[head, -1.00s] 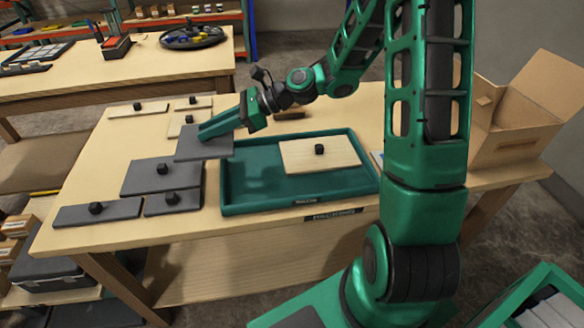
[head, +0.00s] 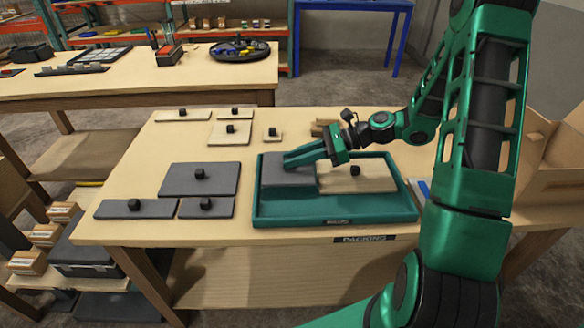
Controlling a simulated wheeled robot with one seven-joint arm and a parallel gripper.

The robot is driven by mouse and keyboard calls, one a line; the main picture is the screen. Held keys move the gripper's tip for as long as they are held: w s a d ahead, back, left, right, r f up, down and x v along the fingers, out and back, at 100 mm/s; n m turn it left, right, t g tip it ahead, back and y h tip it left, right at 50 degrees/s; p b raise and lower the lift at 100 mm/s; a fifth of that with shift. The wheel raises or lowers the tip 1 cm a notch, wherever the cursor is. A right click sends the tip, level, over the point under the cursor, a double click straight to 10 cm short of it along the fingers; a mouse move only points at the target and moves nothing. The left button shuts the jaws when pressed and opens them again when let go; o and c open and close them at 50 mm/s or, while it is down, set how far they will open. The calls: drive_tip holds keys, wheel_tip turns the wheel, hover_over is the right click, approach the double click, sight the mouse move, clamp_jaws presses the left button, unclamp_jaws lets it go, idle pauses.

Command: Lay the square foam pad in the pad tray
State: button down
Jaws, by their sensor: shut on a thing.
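My gripper (head: 291,161) is shut on a dark grey square foam pad (head: 276,172); its fingers hide the knob area of the pad. The pad is flat over the back left part of the green pad tray (head: 300,212), just left of a pale wooden board (head: 374,178) with a black knob that lies in the tray. I cannot tell whether the pad touches the tray floor or hangs slightly above it. The tray's front strip is bare.
Left of the tray lie grey knobbed pads: a large one (head: 180,180), a long one (head: 135,209) and a small one (head: 220,209). Several pale knobbed boards, one here (head: 231,138), lie behind them. An open cardboard box (head: 550,165) stands at right.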

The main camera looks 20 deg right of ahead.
wheel_tip(320, 180, down, 3)
drive_tip(key=shift+f, duration=0.2)
drive_tip(key=c, duration=1.6)
unclamp_jaws()
